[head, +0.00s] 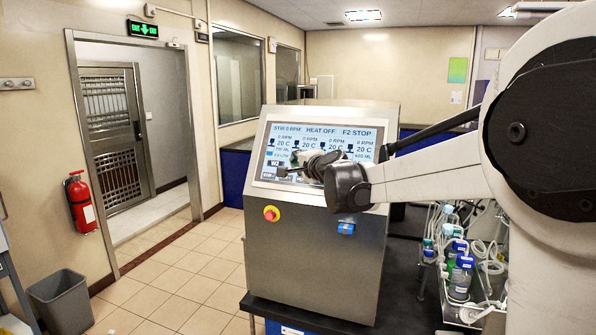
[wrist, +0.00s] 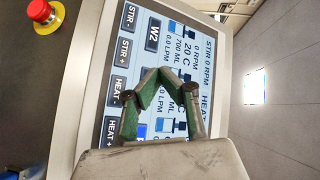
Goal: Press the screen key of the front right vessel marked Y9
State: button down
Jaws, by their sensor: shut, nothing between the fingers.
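The control screen (head: 320,150) is lit on the sloped front of a steel cabinet and shows several vessel columns. It appears turned sideways in the wrist view (wrist: 184,28). A dark key marked W2 (wrist: 152,35) is readable there; no label Y9 can be read in either view. My gripper (head: 284,171) is in front of the lower left part of the screen. In the wrist view its green fingers (wrist: 160,76) are shut and empty, over the screen's vessel columns. They hide part of the screen, and contact cannot be told.
Dark STIR and HEAT keys (wrist: 128,18) line one screen edge. A red emergency knob (head: 271,213) sits on the cabinet below the screen. Bottles and tubing (head: 460,275) stand to the right of the cabinet.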

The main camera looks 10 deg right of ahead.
jog(key=shift+w+d+f, duration=0.4)
jog(key=shift+w, duration=0.2)
jog(key=shift+f+b, duration=0.1)
jog(key=shift+b, duration=0.2)
dwell(0.8)
jog(key=shift+w+d+f, duration=0.15)
jog(key=shift+w+d, duration=0.05)
jog(key=shift+w, duration=0.1)
jog(key=shift+w+d+f+b, duration=0.2)
jog(key=shift+w+b, duration=0.05)
jog(key=shift+b, duration=0.15)
dwell(0.8)
jog(key=shift+s+a+r, duration=0.4)
jog(key=shift+s+r, duration=0.05)
jog(key=shift+s, duration=0.15)
dwell(0.5)
jog(key=s+a+r, duration=0.1)
jog(key=s+a+r+p, duration=0.1)
jog(key=s, duration=0.1)
jog(key=shift+s+a+r, duration=0.2)
jog(key=shift+s+r, duration=0.05)
